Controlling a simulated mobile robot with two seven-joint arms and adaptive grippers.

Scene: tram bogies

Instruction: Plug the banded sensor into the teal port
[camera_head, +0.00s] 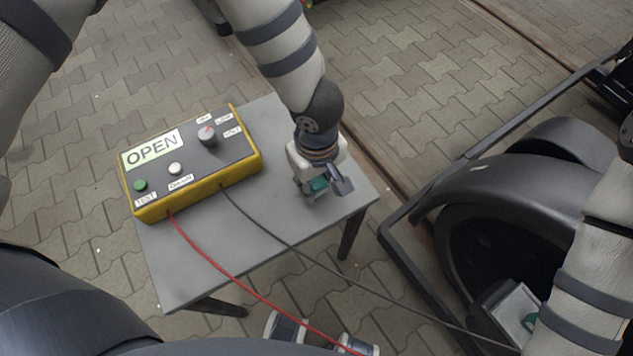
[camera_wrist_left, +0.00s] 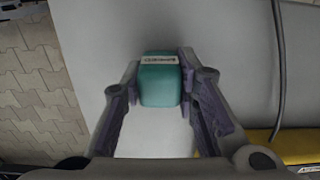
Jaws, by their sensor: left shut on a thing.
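My left gripper (camera_head: 318,184) is low over the right side of the grey table and shut on a teal block. In the left wrist view the block (camera_wrist_left: 160,84) sits between the fingertips, with a pale strip with dark lettering across it; I take it for the banded sensor. A white part shows below it between the fingers. In the head view the gripper hides most of the block, and I cannot tell whether it touches the table. A teal spot (camera_head: 529,321) in a pale-faced housing at the lower right may be the teal port; my right arm partly covers it. My right gripper is out of view.
A yellow-edged test box (camera_head: 192,164) marked OPEN stands on the table (camera_head: 185,270). A red lead (camera_head: 210,259) and a dark lead (camera_head: 300,252) run from it. A dark frame and wheel cover (camera_head: 505,178) stand at right. The table's front is mostly clear.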

